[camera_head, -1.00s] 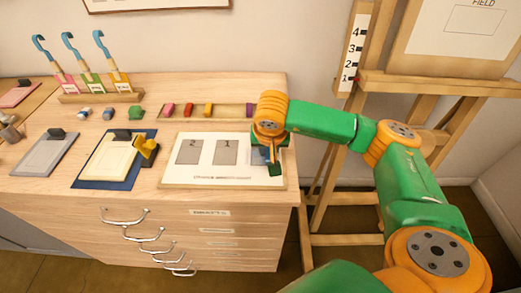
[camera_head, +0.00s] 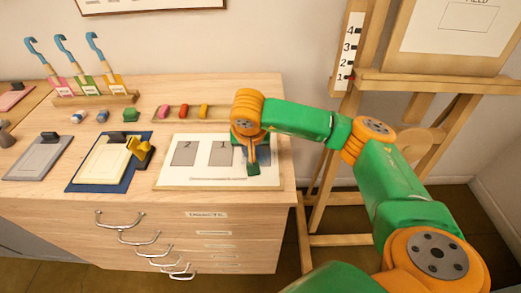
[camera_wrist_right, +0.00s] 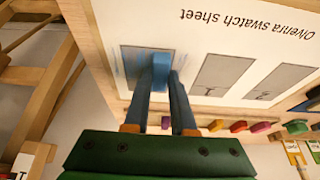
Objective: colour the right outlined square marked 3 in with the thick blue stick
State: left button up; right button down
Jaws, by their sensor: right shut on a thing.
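The swatch sheet (camera_head: 170,180) lies on the cabinet top with a row of outlined squares; squares 2 (camera_head: 184,153) and 1 (camera_head: 222,152) are plain grey. The third square is mostly behind my right gripper (camera_head: 253,168) in the head view. In the right wrist view this third square (camera_wrist_right: 134,60) shows blue streaks along its outer edge and around the stick; its number is hidden. My right gripper (camera_wrist_right: 160,100) is shut on the thick blue stick (camera_wrist_right: 161,68), whose end is over that square and appears to touch it. My left gripper is out of view.
Pink, red and orange sticks (camera_head: 203,111) lie in a tray behind the sheet. A yellow-handled block (camera_head: 139,148) stands on a pad to the left. Hooked tools (camera_head: 93,60) stand in a rack at the back left. An easel (camera_head: 440,84) stands right of the cabinet.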

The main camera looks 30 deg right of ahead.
jog(key=shift+w+a, duration=0.35)
jog(key=shift+a, duration=0.2)
notch_tip(320, 180, up, 7)
jog(key=p, duration=0.5)
